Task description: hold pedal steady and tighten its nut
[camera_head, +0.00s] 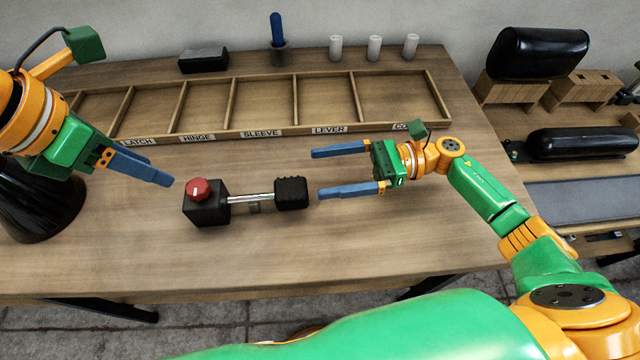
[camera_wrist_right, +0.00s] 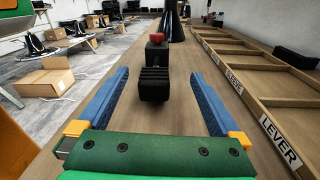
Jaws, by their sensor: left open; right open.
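The pedal assembly lies on the wooden table (camera_head: 120,260): a black block with a metal bar (camera_head: 250,198) running right to a black ribbed pedal pad (camera_head: 292,193). A red knob-like nut (camera_head: 197,189) sits on top of the block. My left gripper (camera_head: 165,182) is open beside the nut, up and to its left; its fingers overlap in this view. My right gripper (camera_head: 318,172) is open and empty to the right of the pad, fingers pointing at it. In the right wrist view the pad (camera_wrist_right: 154,84) shows ahead between the two blue fingers, apart from them.
A divided wooden tray (camera_head: 265,135) with labelled compartments, which look empty, lies behind the pedal. A black box (camera_head: 203,60), a blue-handled tool in a holder (camera_head: 278,40) and several white cups (camera_head: 374,48) stand at the back. A black cone-shaped object (camera_head: 40,205) is at left.

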